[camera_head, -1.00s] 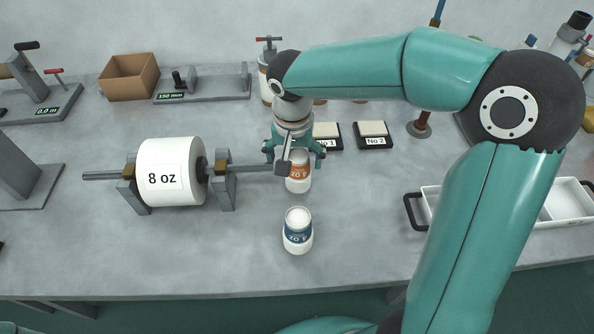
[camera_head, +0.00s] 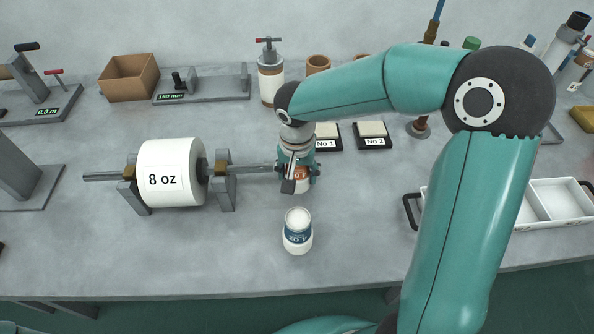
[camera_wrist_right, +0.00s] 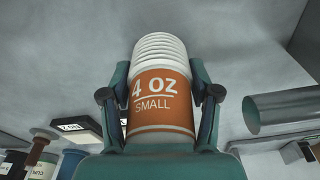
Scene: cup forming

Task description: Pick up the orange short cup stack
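The orange short cup stack, white cups with an orange "4 OZ SMALL" sleeve, stands upright on the bench (camera_head: 300,184), mostly hidden by my right gripper in the head view. In the right wrist view the stack (camera_wrist_right: 160,98) fills the middle, between the two fingers. My right gripper (camera_head: 298,178) is down around it from above, and it also shows in the right wrist view (camera_wrist_right: 160,110). Its fingers lie close against both sides of the sleeve and look shut on it. My left gripper is not in view.
A blue-labelled cup stack (camera_head: 298,233) stands just in front. A large "8 oz" paper roll (camera_head: 170,172) on a stand is to the left, its shaft reaching close to the gripper. Pads No 1 (camera_head: 326,137) and No 2 (camera_head: 372,135) lie behind. A white tray (camera_head: 560,202) is at right.

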